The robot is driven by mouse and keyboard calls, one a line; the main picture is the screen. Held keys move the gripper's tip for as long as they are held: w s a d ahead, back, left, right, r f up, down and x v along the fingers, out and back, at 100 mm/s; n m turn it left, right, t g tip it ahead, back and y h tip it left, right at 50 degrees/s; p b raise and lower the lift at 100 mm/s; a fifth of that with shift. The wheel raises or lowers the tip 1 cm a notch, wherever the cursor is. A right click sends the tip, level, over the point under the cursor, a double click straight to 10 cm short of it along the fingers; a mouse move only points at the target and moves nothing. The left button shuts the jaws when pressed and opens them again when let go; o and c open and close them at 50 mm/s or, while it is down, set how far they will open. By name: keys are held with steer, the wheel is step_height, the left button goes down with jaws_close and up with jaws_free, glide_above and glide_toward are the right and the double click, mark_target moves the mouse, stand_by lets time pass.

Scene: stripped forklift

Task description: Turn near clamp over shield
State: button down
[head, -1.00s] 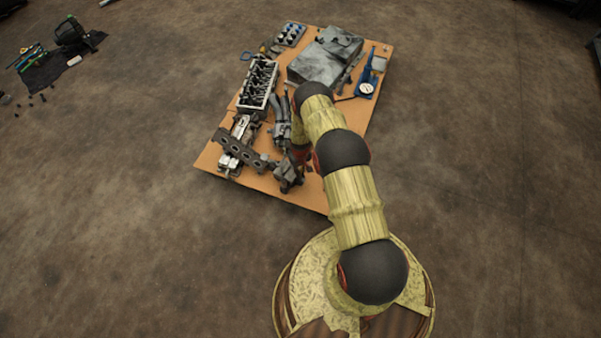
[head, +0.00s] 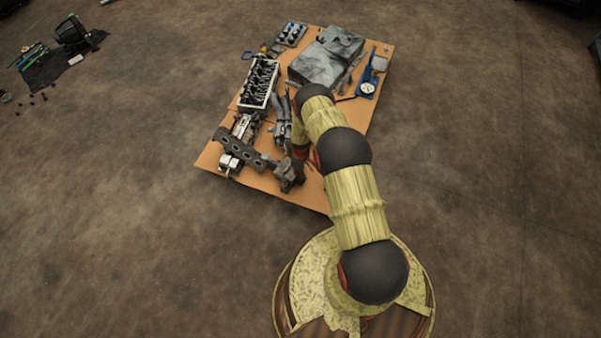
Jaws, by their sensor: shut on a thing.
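My gripper (head: 289,176) is at the near edge of the orange-brown board, at the right end of a dark flanged manifold (head: 240,148).
The board (head: 312,198) also bears a cylinder block (head: 259,82), a large grey box-shaped part (head: 326,58), a blue tool with a white dial (head: 368,86) and a tray of small parts (head: 291,34). Open concrete floor surrounds it. A dark mat with tools (head: 55,70) lies far left.

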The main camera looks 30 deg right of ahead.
steer(key=c, duration=1.9)
jaws_free()
step_height(320, 180, up, 12)
